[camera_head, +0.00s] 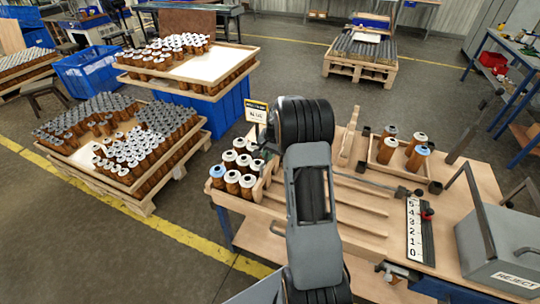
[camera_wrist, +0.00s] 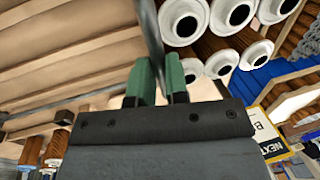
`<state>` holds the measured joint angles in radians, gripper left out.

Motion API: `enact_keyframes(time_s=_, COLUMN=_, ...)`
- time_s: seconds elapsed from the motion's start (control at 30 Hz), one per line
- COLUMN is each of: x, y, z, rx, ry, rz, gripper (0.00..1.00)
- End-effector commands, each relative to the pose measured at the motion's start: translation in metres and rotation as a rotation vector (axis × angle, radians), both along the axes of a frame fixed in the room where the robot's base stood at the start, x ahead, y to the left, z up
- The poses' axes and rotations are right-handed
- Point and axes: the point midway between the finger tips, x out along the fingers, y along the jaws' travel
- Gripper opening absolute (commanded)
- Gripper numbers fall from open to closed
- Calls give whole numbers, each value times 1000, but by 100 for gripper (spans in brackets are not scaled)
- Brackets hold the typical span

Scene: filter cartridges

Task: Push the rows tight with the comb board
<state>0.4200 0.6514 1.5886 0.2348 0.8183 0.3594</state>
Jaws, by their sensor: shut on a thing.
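In the head view my arm hides the fingers. White-capped brown filter cartridges (camera_wrist: 185,22) are close on the right of this board; empty wooden lanes are on its left. In the head view the cartridges (camera_head: 232,178) stand at the left end of the wooden lane rack (camera_head: 360,208), one with a blue cap. Whether the board touches them I cannot tell.
A number scale (camera_head: 414,230) lies at the rack's right end. A small wooden tray (camera_head: 385,172) holds several cartridges. A grey REJECT bin (camera_head: 500,245) stands at the bench's right. A thin rod (camera_head: 370,183) crosses above the lanes. Cartridge pallets (camera_head: 150,205) are on the floor at left.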

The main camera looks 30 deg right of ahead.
Motion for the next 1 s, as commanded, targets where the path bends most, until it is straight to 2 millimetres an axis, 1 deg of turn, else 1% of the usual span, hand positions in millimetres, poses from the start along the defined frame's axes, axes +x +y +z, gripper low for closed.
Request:
enact_keyframes(time_s=0.17, x=0, y=2, z=0, rx=3, ry=1, rz=2, gripper=0)
enact_keyframes(time_s=0.2, x=0, y=2, z=0, rx=3, ry=1, rz=2, gripper=18)
enact_keyframes(time_s=0.43, x=0, y=0, z=0, rx=1, ry=1, rz=0, gripper=40)
enact_keyframes(time_s=0.67, x=0, y=-1, z=1, rx=1, ry=-1, rz=0, gripper=40)
enact_keyframes(time_s=0.77, x=-1, y=-1, z=6, rx=0, ry=-1, rz=0, gripper=40)
enact_keyframes(time_s=0.87, x=-3, y=-3, z=19, rx=-2, ry=-4, rz=0, gripper=40)
enact_keyframes(time_s=1.0, x=-7, y=-7, z=46, rx=-2, ry=-5, rz=-1, gripper=40)
